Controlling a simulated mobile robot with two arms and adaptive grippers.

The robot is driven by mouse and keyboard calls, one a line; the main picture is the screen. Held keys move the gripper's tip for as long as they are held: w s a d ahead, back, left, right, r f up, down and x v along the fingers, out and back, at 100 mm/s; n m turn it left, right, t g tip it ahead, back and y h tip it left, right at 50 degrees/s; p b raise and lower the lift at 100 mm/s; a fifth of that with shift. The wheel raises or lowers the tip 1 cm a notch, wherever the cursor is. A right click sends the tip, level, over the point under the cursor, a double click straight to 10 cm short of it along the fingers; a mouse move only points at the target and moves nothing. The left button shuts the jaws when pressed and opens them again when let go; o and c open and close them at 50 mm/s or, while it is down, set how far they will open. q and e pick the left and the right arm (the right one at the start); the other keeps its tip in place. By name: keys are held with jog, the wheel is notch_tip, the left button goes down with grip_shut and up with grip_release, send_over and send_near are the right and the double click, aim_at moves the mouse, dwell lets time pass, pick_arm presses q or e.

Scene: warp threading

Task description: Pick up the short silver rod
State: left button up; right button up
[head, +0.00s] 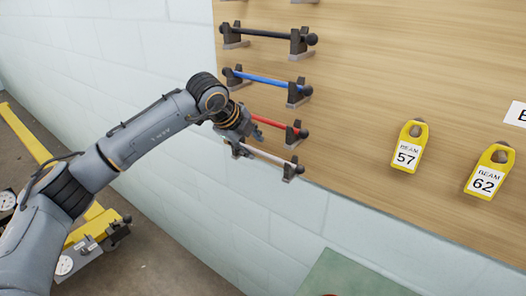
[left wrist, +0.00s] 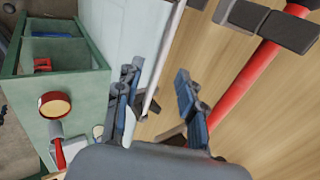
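The short silver rod (head: 267,156) is the lowest rod on the wooden wall board, resting across dark brackets. My left gripper (head: 250,142) is at the left end of this rod and partly hides it. In the left wrist view, the silver rod (left wrist: 168,48) runs down toward the gap between the two spread fingers of my left gripper (left wrist: 160,98), nearer the left finger. The fingers are open, and I see no grip on the rod. My right gripper is in neither view.
Just above is a red rod (head: 270,121), then a blue rod (head: 262,79) and a black rod (head: 266,33), all on brackets. Yellow tags marked 57 (head: 409,147) and 62 (head: 489,172) hang to the right. A green cabinet (left wrist: 78,90) stands below.

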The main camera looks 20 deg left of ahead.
aim_at(259, 151)
pick_arm(q)
jog(key=p+x, duration=0.1)
jog(key=x, duration=0.3)
jog(key=shift+w+a, duration=0.1)
grip_shut()
jog(key=shift+r, duration=0.15)
